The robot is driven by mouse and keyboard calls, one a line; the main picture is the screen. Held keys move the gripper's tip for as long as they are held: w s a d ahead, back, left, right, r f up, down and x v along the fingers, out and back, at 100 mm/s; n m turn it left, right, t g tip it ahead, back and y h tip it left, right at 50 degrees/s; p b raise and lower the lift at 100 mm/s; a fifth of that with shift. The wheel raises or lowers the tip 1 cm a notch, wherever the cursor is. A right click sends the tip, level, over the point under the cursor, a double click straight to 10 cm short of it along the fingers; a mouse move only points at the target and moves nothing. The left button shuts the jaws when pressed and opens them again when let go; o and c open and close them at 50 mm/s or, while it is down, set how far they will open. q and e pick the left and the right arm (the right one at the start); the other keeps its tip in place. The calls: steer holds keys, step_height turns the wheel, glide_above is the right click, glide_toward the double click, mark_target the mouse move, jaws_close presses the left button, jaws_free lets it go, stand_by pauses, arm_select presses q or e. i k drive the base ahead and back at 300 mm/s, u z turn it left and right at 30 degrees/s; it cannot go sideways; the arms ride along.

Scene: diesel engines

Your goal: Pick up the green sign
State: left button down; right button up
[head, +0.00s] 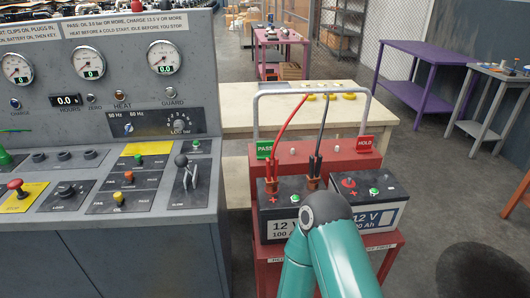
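The green sign (265,149) reads "PASS" and stands upright at the left end of the red battery cart's raised back panel (314,158). A red sign (365,146) reading "HOLD" stands at the panel's right end. A teal arm link of mine with a dark round joint rises from the bottom middle, in front of the batteries and well below the green sign. Neither of my grippers shows in the head view.
Two 12 V batteries (384,203) with red and black clamp cables sit on the cart below the signs. A grey handle bar (312,93) arches over the panel. A grey control console (110,130) stands close on the left. Open floor lies right.

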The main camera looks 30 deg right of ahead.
mark_target(264, 148)
steer(key=u, duration=0.25)
steer(key=i, duration=1)
steer(key=z, duration=0.55)
